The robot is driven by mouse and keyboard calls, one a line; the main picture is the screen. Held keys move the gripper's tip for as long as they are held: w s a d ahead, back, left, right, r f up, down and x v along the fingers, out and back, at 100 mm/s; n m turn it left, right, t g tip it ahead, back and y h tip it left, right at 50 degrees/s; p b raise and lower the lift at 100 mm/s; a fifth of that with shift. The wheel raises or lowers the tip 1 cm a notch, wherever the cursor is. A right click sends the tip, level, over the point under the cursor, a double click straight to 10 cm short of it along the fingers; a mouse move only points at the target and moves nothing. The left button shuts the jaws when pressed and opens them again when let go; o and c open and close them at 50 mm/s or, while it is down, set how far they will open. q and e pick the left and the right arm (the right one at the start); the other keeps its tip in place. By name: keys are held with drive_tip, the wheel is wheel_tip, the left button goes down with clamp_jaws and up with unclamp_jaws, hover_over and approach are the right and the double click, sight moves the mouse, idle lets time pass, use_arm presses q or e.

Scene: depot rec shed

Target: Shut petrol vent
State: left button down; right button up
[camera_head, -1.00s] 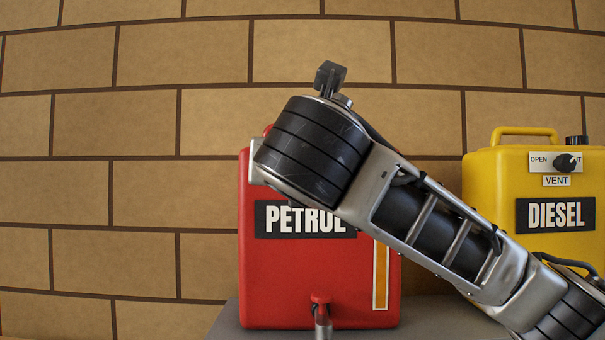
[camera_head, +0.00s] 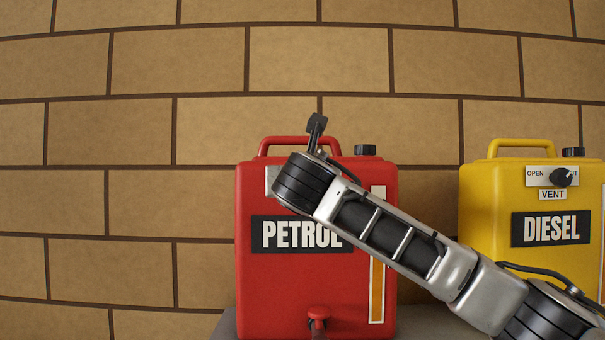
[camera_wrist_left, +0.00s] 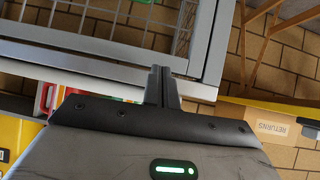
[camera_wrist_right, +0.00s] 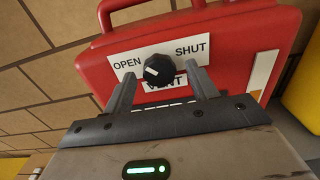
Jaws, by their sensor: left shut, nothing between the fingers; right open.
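The red petrol can (camera_head: 255,290) stands upright, with its PETROL label partly covered by my right arm. In the head view only the left end of its pale vent plate (camera_head: 271,180) shows; the knob is hidden behind my wrist. In the right wrist view, the round black vent knob (camera_wrist_right: 158,70) sits on the plate between OPEN and SHUT, above the word VENT. I cannot tell clearly which way it points. My right gripper (camera_wrist_right: 162,92) is open and faces the knob, one finger to each side. My left gripper (camera_wrist_left: 162,86) is shut and empty, seen only in its wrist view.
A yellow diesel can (camera_head: 480,215) with its own vent knob (camera_head: 563,177) stands right of the petrol can. Both are before a brick wall (camera_head: 120,130). The left wrist view shows a grey wire-mesh frame (camera_wrist_left: 120,60) close to my left gripper and a RETURNS label (camera_wrist_left: 271,128).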

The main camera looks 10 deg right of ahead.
use_arm(q)
drive_tip(key=shift+w, duration=0.1)
use_arm(e)
drive_tip(key=shift+w, duration=0.4)
drive_tip(key=c, duration=1)
use_arm(q)
drive_tip(key=shift+r, duration=0.1)
use_arm(e)
drive_tip(key=shift+m, duration=0.3)
use_arm(q)
drive_tip(key=shift+s+a+r+p, duration=0.15)
drive_tip(key=shift+s+a+p, duration=0.1)
drive_tip(key=shift+p, duration=0.55)
use_arm(e)
drive_tip(key=m, duration=1.7)
use_arm(q)
drive_tip(key=shift+r, duration=0.1)
use_arm(e)
drive_tip(key=shift+m, duration=0.4)
